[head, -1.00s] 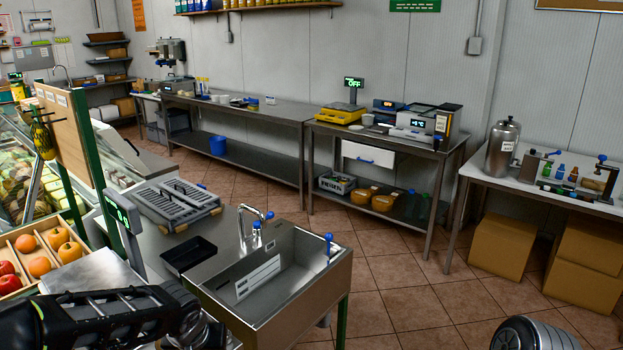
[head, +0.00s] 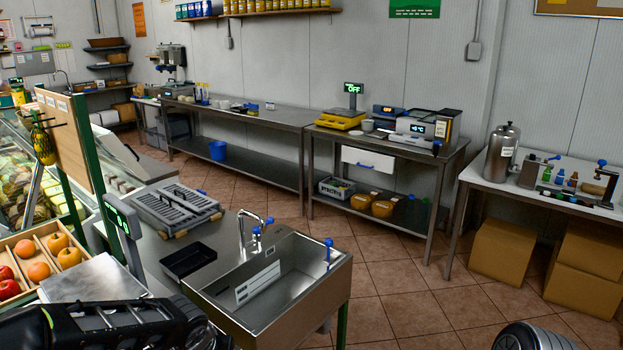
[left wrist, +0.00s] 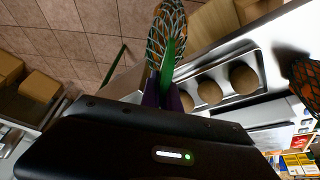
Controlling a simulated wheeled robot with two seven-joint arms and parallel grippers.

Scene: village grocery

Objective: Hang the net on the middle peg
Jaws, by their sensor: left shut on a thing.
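In the left wrist view my left gripper (left wrist: 166,96) is shut on a net (left wrist: 167,22) with orange contents, dark mesh and a green strip. The net extends beyond the fingertips. In the head view only my left forearm shows at the bottom left; its gripper and the held net are out of frame. A wooden peg board (head: 71,142) with green posts stands at the left. A yellow, dark-meshed net (head: 43,143) hangs at its left side near dark pegs. The middle peg cannot be told clearly. My right gripper is not in view.
Below the board are a fruit crate (head: 38,262) and a glass display case (head: 38,190). The counter holds a grey slatted rack (head: 175,205), black tray (head: 188,261) and sink (head: 280,290). In the left wrist view another orange net (left wrist: 306,82) shows at the right edge.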

